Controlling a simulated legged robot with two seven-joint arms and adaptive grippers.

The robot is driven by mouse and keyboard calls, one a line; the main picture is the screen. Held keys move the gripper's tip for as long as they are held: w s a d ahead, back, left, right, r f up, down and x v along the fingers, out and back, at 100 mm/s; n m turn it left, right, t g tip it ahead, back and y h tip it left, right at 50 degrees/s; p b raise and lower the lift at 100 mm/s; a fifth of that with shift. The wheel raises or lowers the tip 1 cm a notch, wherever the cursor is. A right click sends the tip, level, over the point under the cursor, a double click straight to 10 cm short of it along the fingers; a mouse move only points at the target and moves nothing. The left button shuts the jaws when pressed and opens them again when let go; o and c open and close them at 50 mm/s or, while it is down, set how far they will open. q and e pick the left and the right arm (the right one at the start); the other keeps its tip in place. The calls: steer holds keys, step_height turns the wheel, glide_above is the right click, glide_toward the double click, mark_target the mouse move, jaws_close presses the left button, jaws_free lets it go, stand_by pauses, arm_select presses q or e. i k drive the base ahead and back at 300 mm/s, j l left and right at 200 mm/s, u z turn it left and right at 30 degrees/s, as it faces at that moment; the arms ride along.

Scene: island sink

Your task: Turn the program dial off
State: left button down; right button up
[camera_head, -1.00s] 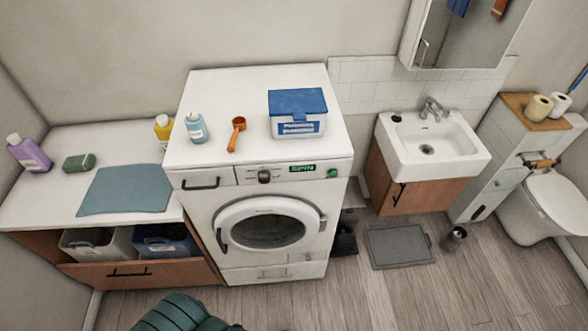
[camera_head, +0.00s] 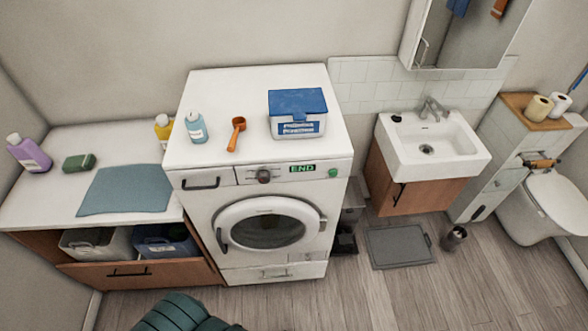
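The white washing machine (camera_head: 200,235) stands in the middle of the view with its round door (camera_head: 268,231) closed. The program dial (camera_head: 263,176) is a small dark knob on the upper front panel; its pointer is too small to read. Right of it, a green display (camera_head: 302,168) reads END. A round green button (camera_head: 333,173) sits at the panel's right end. Neither of my grippers is in view.
On the machine's top are a light blue bottle (camera_head: 196,127), an orange scoop (camera_head: 236,133) and a blue-lidded box (camera_head: 298,114). A counter (camera_head: 30,205) adjoins left, a sink (camera_head: 434,148) stands right. A green ribbed object (camera_head: 180,315) lies at the bottom edge. Floor in front is mostly clear.

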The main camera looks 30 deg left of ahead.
mark_target(263, 175)
steer(key=k+j+u, duration=0.15)
steer(key=u, duration=1)
